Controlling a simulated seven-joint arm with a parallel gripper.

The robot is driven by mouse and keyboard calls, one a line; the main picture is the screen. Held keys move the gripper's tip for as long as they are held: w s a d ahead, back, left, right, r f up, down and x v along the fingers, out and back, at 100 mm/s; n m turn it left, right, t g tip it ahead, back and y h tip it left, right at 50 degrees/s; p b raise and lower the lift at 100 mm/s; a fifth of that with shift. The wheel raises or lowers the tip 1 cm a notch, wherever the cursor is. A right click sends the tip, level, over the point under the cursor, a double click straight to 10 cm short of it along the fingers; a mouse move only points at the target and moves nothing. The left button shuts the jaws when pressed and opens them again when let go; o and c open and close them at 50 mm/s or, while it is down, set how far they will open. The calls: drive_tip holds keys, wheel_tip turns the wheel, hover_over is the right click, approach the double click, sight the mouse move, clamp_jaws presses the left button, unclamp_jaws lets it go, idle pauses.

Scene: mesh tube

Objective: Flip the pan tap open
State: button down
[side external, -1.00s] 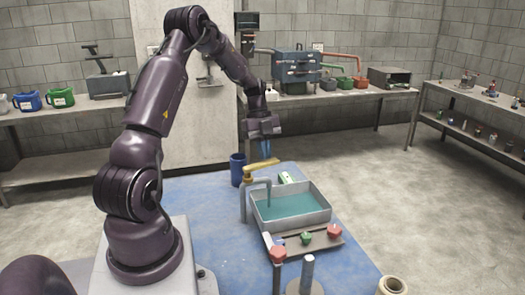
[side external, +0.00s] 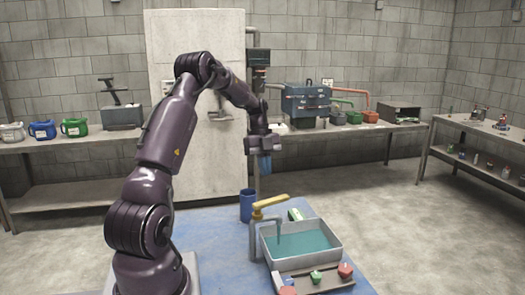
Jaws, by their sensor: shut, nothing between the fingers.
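The pan tap is a grey upright pipe with a spout that reaches over a grey pan (side external: 334,246) of teal liquid. The fingers are together and hold nothing.
A dark blue cup (side external: 247,206) stands behind the tap, and a small green-and-white item (side external: 295,214) sits at the pan's far edge. The blue tabletop (side external: 205,240) left of the tap is clear.

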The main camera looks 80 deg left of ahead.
drive_tip(key=v, duration=0.6)
drive_tip(key=shift+s, duration=0.1)
idle(0.3)
